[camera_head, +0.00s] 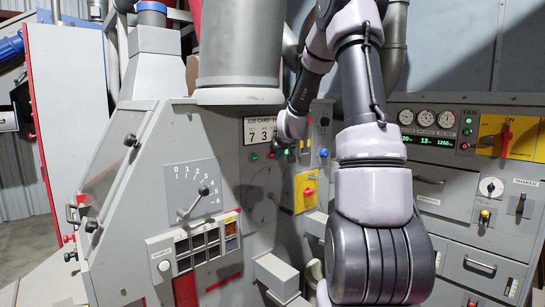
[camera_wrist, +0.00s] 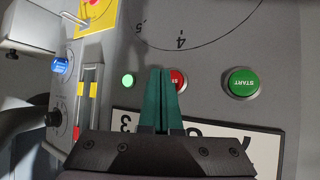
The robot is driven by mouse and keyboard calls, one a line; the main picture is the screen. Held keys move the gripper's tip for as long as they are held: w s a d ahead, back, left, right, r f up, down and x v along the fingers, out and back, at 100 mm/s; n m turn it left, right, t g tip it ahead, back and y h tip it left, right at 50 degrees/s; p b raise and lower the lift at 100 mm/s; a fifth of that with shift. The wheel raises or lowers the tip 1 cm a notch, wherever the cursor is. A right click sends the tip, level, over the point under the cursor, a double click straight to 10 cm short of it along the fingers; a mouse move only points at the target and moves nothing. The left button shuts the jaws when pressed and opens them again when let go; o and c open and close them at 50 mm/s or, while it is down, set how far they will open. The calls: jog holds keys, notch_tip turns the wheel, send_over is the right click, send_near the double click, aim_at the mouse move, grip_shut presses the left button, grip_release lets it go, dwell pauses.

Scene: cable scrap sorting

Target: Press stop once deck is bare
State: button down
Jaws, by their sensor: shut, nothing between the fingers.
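The red stop button (camera_wrist: 180,78) shows in the wrist view, partly covered by my gripper's green fingers (camera_wrist: 161,74). The fingers are shut and empty, and their tips overlap the button's left side. I cannot tell whether they touch it. The green START button (camera_wrist: 244,83) is to its right, and a small lit green lamp (camera_wrist: 128,81) is to its left. In the head view, my wrist is in front of the grey panel below the job card (camera_head: 259,126), and the green START button (camera_head: 253,157) shows at its left. I cannot make out the deck or whether it is bare.
A blue button (camera_wrist: 60,66) is at the left of the wrist view. A yellow plate with a red knob (camera_head: 309,193) is below my wrist in the head view. A lever dial (camera_head: 200,190) is on the left cabinet; a gauge console (camera_head: 428,118) is right.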

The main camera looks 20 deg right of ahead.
dwell(0.4)
jog(key=shift+w+a, duration=0.15)
jog(key=shift+w, duration=0.25)
jog(key=shift+w+a, duration=0.15)
jog(key=shift+w, duration=0.25)
dwell(0.6)
dwell(0.4)
jog(key=shift+s+d, duration=0.3)
jog(key=shift+s, duration=0.5)
jog(key=shift+s+d, duration=0.3)
jog(key=shift+s, duration=0.5)
jog(key=shift+s+d, duration=0.25)
jog(key=shift+s, duration=0.5)
jog(key=shift+s+d, duration=0.3)
jog(key=shift+s, duration=0.5)
